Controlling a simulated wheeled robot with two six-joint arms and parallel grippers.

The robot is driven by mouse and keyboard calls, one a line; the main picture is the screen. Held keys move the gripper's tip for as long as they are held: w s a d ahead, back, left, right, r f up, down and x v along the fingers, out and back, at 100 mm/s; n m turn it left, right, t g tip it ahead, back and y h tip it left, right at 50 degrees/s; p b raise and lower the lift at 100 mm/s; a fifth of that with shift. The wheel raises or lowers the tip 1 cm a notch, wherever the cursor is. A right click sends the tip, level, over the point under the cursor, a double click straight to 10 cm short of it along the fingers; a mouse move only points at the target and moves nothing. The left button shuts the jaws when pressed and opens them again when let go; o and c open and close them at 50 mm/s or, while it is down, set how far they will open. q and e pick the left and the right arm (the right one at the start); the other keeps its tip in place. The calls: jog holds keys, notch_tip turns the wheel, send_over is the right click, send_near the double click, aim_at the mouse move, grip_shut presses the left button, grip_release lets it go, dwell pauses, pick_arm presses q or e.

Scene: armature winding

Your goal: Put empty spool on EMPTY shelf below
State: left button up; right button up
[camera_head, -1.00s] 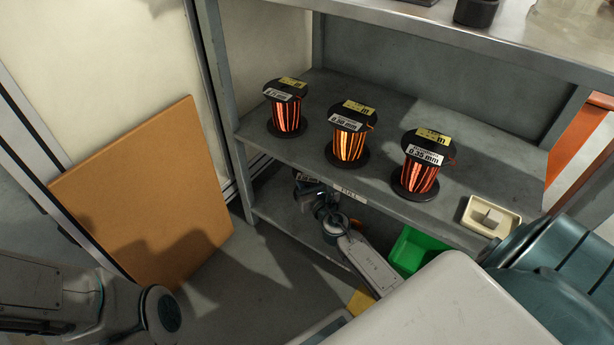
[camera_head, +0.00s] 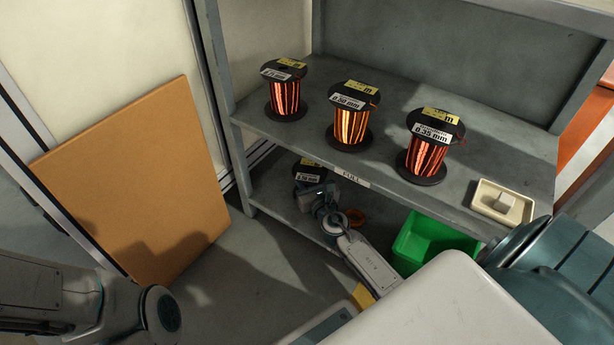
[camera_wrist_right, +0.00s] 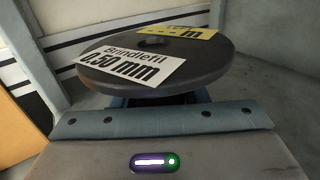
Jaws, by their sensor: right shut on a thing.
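The empty spool (camera_head: 308,171) has a black top flange with a white label and a yellow tag. In the right wrist view the spool (camera_wrist_right: 160,72) fills the middle, and its label reads "0.50 mm". Its core is hidden under the flange. My right gripper (camera_head: 316,193) is shut on the spool below the top flange, in the space over the lower shelf (camera_head: 285,222). I cannot tell whether the spool touches that shelf. My left gripper is out of view; only part of my left arm shows at the lower left.
The upper shelf (camera_head: 290,140), marked FULL, holds three copper-wound spools (camera_head: 348,118) and a cream tray (camera_head: 502,205). A brown board (camera_head: 135,180) leans at the left.

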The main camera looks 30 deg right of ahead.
jog(key=shift+f+b, duration=0.45)
jog(key=o, duration=1.2)
jog(key=shift+c, duration=0.2)
